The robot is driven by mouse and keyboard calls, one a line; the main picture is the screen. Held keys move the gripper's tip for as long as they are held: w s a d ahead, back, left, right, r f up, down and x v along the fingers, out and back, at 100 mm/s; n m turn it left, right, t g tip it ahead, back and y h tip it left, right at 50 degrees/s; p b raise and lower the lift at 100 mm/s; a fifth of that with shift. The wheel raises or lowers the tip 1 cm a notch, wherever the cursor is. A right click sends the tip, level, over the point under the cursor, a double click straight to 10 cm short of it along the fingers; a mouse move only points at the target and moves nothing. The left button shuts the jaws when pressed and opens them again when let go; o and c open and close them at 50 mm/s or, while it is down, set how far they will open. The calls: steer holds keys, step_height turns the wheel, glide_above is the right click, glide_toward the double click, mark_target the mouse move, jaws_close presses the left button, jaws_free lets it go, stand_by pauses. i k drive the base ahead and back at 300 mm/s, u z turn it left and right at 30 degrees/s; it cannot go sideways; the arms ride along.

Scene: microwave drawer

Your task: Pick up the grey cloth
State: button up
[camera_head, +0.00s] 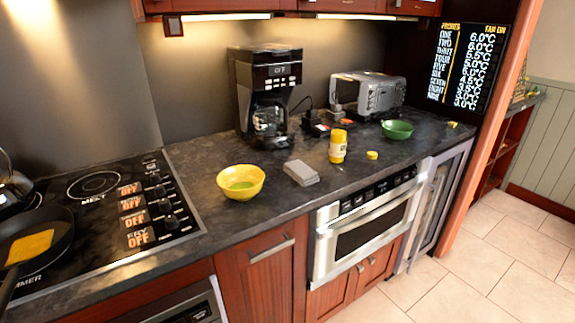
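The grey cloth (301,172) looks like a small, flat, folded grey block. It lies on the dark countertop (215,218) near its front edge, to the right of a yellow bowl (241,182) and apart from it. It lies above and slightly left of the microwave drawer (368,222) set into the cabinet front. Nothing covers the cloth. My gripper does not show in this view.
A black coffee maker (266,95) stands behind the cloth. A yellow jar (338,146), its loose yellow lid (372,155), a green bowl (397,129) and a toaster oven (366,93) are to the right. A stove (95,210) with a pan is at left. Tiled floor (465,265) is clear.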

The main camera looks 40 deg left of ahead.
mark_target(302, 174)
steer(key=u, duration=0.5)
steer(key=i, duration=0.95)
steer(key=u, duration=0.95)
steer(key=i, duration=0.5)
steer(key=u, duration=0.3)
